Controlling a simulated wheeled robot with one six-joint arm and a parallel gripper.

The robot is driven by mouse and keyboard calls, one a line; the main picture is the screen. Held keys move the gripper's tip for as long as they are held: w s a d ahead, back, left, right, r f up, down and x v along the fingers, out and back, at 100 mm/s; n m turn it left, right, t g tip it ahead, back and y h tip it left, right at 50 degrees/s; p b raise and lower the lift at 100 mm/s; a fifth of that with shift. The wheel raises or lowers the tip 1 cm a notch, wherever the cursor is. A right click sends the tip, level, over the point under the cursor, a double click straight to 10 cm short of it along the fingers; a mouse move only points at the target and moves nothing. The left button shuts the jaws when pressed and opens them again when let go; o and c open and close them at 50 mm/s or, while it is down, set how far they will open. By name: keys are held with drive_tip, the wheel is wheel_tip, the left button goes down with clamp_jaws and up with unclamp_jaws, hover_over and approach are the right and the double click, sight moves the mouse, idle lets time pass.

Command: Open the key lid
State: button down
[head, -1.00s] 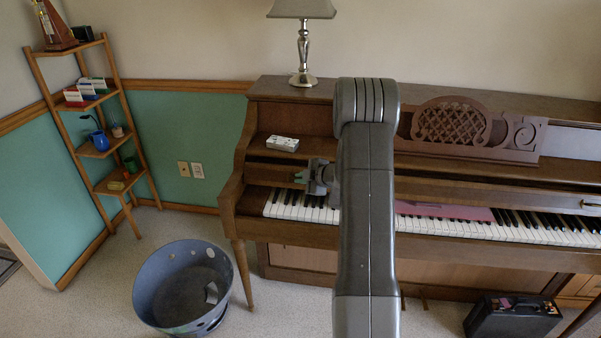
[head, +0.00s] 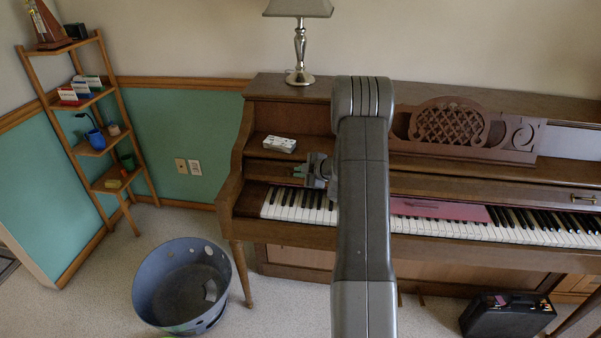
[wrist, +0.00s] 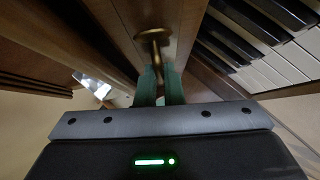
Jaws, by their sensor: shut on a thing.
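The key lid (head: 470,182) of the wooden upright piano is partly back, and the keys (head: 520,226) show along its front edge. A brass handle (head: 583,198) shows on the lid's right part. Another brass handle (wrist: 155,38) is on the lid in the wrist view. My gripper (head: 304,170) is at the lid's left part. In the wrist view my gripper's green fingers (wrist: 158,78) are close together, shut on that left handle. My arm hides the middle of the lid and some keys in the head view.
A pink strip (head: 440,209) lies along the middle keys. A small white object (head: 279,144) rests on the ledge above the lid. A lamp (head: 300,50) stands on top. A blue bin (head: 180,285), corner shelf (head: 98,140) and black case (head: 507,316) stand around.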

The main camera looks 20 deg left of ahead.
drive_tip(key=shift+f, duration=0.1)
drive_tip(key=c, duration=1.8)
unclamp_jaws()
drive_tip(key=shift+d, duration=0.1)
drive_tip(key=v, duration=1.4)
drive_tip(key=x, duration=1.4)
